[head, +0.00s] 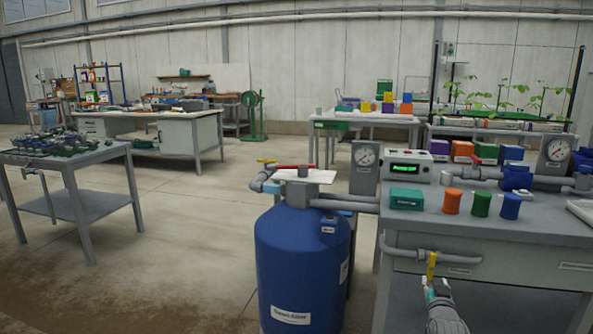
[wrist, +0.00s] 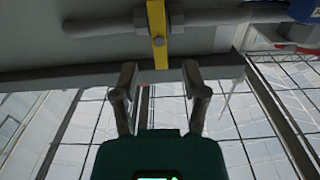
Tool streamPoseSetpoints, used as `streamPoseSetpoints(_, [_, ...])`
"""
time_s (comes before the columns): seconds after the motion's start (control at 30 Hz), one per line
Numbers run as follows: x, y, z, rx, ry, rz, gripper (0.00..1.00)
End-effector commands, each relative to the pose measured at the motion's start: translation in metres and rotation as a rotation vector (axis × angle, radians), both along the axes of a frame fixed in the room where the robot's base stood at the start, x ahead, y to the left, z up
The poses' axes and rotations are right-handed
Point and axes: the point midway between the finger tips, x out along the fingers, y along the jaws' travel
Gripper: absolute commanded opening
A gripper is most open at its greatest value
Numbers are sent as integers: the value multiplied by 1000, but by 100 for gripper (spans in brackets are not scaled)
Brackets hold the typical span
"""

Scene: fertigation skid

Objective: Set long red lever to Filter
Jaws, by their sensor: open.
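The long red lever (head: 294,167) lies roughly level on top of the blue tank (head: 302,262), at a grey valve hub (head: 303,171) above a white plate (head: 322,177). Any position marks on the plate are too small to read. My gripper (head: 432,284) is far to the right of the lever and lower, in front of the right bench. It is open and empty in the wrist view (wrist: 160,77). A yellow handle (wrist: 157,32) hangs just beyond the fingertips there, and they do not grip it.
The yellow handle (head: 432,264) is on a grey pipe (head: 405,252) along the front of the right bench (head: 530,225). A small yellow lever (head: 266,161) is on piping left of the tank. A grey pipe (head: 345,203) links tank and bench. The floor (head: 190,235) left of the tank is clear.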

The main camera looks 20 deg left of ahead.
Motion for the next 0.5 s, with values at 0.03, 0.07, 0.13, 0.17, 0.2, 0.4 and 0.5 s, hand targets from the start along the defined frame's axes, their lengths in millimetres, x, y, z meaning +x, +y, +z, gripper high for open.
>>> streamPoseSetpoints(0.03, [0, 0, 0, 0, 2, 0, 51])
streamPoseSetpoints(0.07, [0, 0, -1, 0, 5, 0, 51])
streamPoseSetpoints(0.13, [-1, 0, -2, 0, 17, 1, 51])
streamPoseSetpoints(0.17, [-1, 0, -3, -1, 25, 0, 51])
streamPoseSetpoints(0.2, [-1, 0, -5, -1, 41, 0, 51])
streamPoseSetpoints(0.4, [-8, 0, -24, -4, 180, 2, 51])
streamPoseSetpoints(0.5, [-15, 0, -38, -6, 289, 3, 51])
